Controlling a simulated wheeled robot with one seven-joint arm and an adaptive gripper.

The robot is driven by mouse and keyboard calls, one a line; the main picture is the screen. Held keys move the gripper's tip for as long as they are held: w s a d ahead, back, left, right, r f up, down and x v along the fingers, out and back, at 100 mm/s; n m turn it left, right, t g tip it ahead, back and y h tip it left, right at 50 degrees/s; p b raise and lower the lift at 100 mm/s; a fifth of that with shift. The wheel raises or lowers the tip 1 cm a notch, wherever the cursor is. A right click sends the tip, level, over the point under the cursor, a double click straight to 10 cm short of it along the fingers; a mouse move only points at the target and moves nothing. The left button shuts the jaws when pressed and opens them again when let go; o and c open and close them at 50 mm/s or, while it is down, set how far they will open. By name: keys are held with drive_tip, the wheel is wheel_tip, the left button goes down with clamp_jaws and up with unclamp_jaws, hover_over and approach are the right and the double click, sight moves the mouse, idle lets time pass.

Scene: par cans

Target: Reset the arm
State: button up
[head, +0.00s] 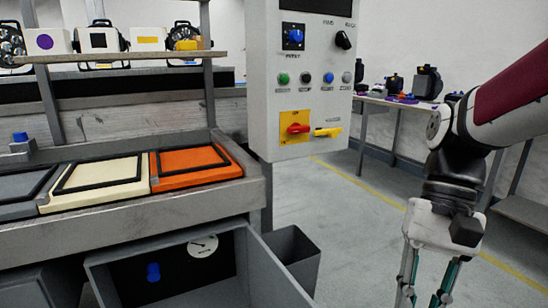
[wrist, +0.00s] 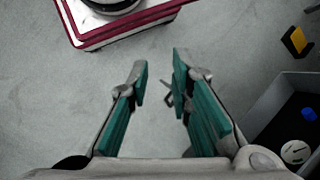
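My gripper (wrist: 158,90) hangs pointing down at the end of my arm. In the wrist view its two teal-padded fingers stand apart with only grey floor between them, so it is open and empty. In the head view my gripper (head: 427,292) is at the lower right, to the right of the control panel and workbench, and its fingertips are cut off by the bottom edge. Nothing touches the fingers in either view.
A control panel (head: 270,119) with knobs and buttons stands at centre. The workbench (head: 130,220) at left holds orange, cream and grey trays. An open drawer (head: 255,275) juts out below, beside a grey bin (head: 292,256). A far table (head: 410,104) carries several items. Open floor lies between.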

drive_tip(key=s+n+t+h, duration=0.3)
drive_tip(key=s+n+t, duration=0.15)
drive_tip(key=s, duration=0.95)
wheel_tip(320, 180, up, 36)
drive_tip(key=t+p, duration=0.4)
drive_tip(key=p, duration=3.1)
drive_tip(key=shift+w+d+r, duration=0.15)
drive_tip(key=shift+w+d, duration=0.1)
drive_tip(key=shift+m, duration=0.25)
